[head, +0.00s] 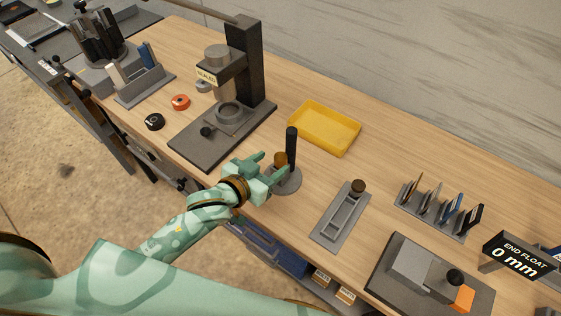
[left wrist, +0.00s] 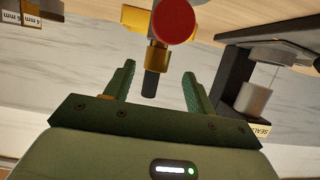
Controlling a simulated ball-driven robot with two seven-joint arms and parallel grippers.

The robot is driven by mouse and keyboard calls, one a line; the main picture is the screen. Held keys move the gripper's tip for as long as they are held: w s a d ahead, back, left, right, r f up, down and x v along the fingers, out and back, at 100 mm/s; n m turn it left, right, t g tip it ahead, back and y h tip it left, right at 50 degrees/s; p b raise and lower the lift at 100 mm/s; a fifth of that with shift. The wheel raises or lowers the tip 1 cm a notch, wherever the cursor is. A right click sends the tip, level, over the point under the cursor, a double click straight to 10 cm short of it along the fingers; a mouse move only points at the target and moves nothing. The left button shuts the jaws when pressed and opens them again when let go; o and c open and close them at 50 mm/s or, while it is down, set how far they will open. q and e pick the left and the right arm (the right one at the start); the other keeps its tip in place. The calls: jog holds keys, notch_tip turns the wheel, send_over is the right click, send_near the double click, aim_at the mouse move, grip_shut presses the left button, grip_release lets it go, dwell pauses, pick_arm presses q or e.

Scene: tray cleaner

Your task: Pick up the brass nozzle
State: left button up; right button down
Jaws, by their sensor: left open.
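A small brown-brass piece (head: 280,159) is at the black post (head: 291,143) on a round grey base (head: 287,182). In the left wrist view a brass-coloured body (left wrist: 157,54) with a red round face (left wrist: 175,20) is just ahead of the fingers, and a dark rod (left wrist: 151,84) reaches down between them. I take this body to be the brass nozzle, but its full shape is hidden. My left gripper (head: 270,165) is open beside the post; its fingers (left wrist: 159,70) stand either side of the rod, with gaps showing. My right gripper is not in view.
The sealer press (head: 243,62) stands left of the post. A yellow tray (head: 325,128) lies behind it. A grey slotted fixture (head: 338,220) with a brown knob (head: 357,186) lies to the right, and a slotted rack (head: 430,218) further right. Bare wood lies between them.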

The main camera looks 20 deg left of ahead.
aim_at(277, 161)
pick_arm(q)
jog(key=x, duration=0.4)
jog(key=shift+w+d+f+b, duration=0.1)
jog(key=shift+w+d+b, duration=0.15)
jog(key=shift+d+b, duration=0.1)
jog(key=c, duration=1)
jog(key=shift+c, duration=0.2)
